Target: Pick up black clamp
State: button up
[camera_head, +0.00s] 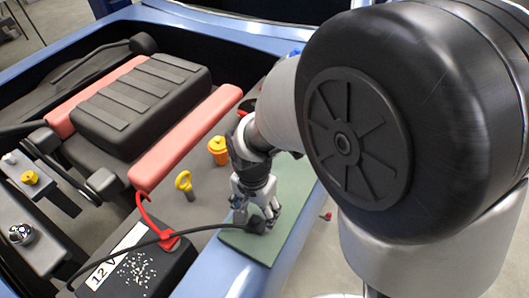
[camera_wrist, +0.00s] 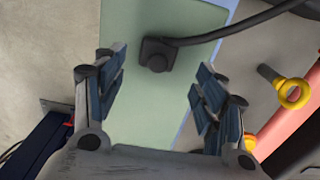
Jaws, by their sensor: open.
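The black clamp (camera_head: 257,224) lies on a green mat (camera_head: 240,243), at the end of a black cable. My gripper (camera_head: 256,210) is directly over it, pointing down, and partly hides it in the head view. In the wrist view the clamp (camera_wrist: 158,53) shows whole on the mat (camera_wrist: 140,120), just beyond the fingertips and a little above the midpoint between them. My gripper (camera_wrist: 157,85) is open, with nothing between its fingers. I cannot tell the exact height of the fingertips above the clamp.
The black cable (camera_head: 150,241) arches over the 12 V battery (camera_head: 140,275), which carries a red clamp (camera_head: 169,240). A yellow ring-topped dipstick (camera_head: 184,182) and an orange-yellow cap (camera_head: 218,148) stand left of my gripper. A blue body edge (camera_head: 250,283) borders the mat.

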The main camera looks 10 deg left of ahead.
aim_at(257, 217)
jog(key=f+b, duration=0.1)
jog(key=f, duration=0.1)
jog(key=f+b, duration=0.1)
jog(key=f, duration=0.2)
jog(key=shift+w+d+f, duration=0.15)
jog(key=shift+d+f, duration=0.05)
jog(key=shift+f, duration=0.05)
jog(key=shift+r, duration=0.1)
jog(key=shift+c, duration=0.4)
jog(key=c, duration=1.2)
jog(key=shift+o, duration=0.2)
